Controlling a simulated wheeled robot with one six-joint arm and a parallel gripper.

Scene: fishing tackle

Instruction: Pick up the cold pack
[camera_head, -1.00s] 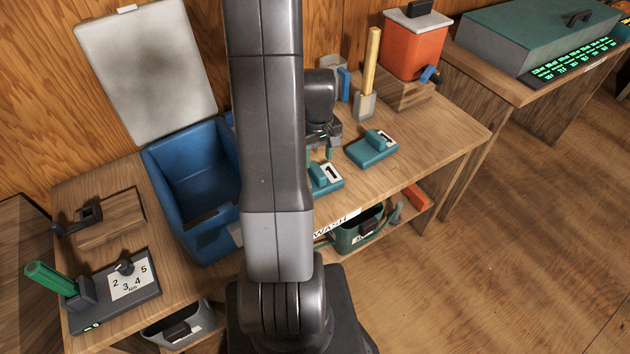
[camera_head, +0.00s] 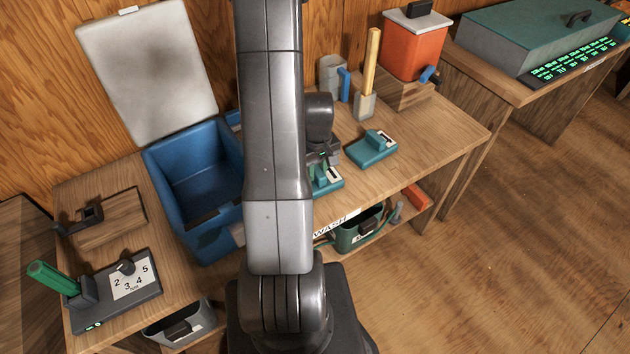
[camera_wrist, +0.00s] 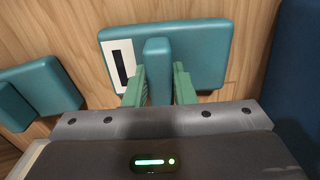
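Two teal cold packs with raised grips lie on the wooden bench. One cold pack (camera_head: 331,184) is under my gripper, partly hidden by the arm in the head view. In the wrist view this cold pack (camera_wrist: 206,50) shows a white label with a dark bar, and its raised grip stands between my two green fingers. My gripper (camera_wrist: 159,84) is open around the grip, with a small gap showing on each side. The other cold pack (camera_head: 373,149) lies to the right in the head view; a teal piece (camera_wrist: 40,92) shows at left in the wrist view.
An open blue cooler (camera_head: 195,180) stands left of my arm, its pale lid (camera_head: 150,75) leaning back. A wooden-handled tool (camera_head: 371,65) stands in a grey holder behind the packs. An orange container (camera_head: 413,48) stands at the back right. The bench's right end is clear.

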